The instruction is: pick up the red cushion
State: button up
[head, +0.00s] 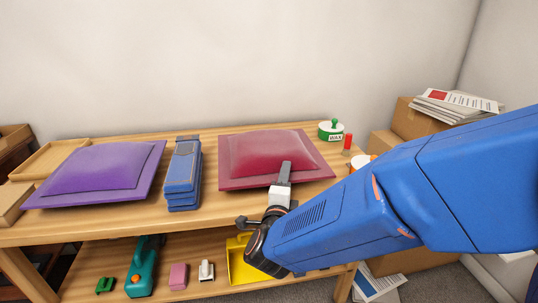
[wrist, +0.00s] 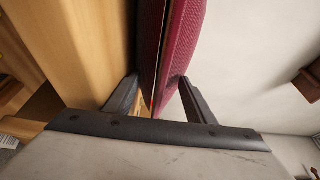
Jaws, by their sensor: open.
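The red cushion (head: 262,150) lies flat on the wooden table top (head: 215,212), right of the middle. It is dark red with a raised middle and a flat rim. In the wrist view its edge (wrist: 182,45) shows between and beyond my two fingers. My gripper (head: 266,196) is at the cushion's front edge, open, with one finger reaching over the rim. It also shows in the wrist view (wrist: 160,100), fingers apart on either side of the cushion's edge. I cannot tell whether either finger touches the cushion. My arm hides part of the table's right front.
Stacked blue folded items (head: 184,175) stand left of the cushion, then a purple cushion (head: 95,172) and a wooden tray (head: 62,158). A green-and-white tin (head: 331,131) and a red bottle (head: 348,142) stand at the right. The lower shelf holds a teal bottle (head: 143,270) and a yellow dustpan (head: 238,262).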

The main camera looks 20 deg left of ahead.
jog(key=shift+w, duration=0.3)
jog(key=shift+c, duration=0.4)
jog(key=c, duration=0.9)
jog(key=shift+r, duration=0.15)
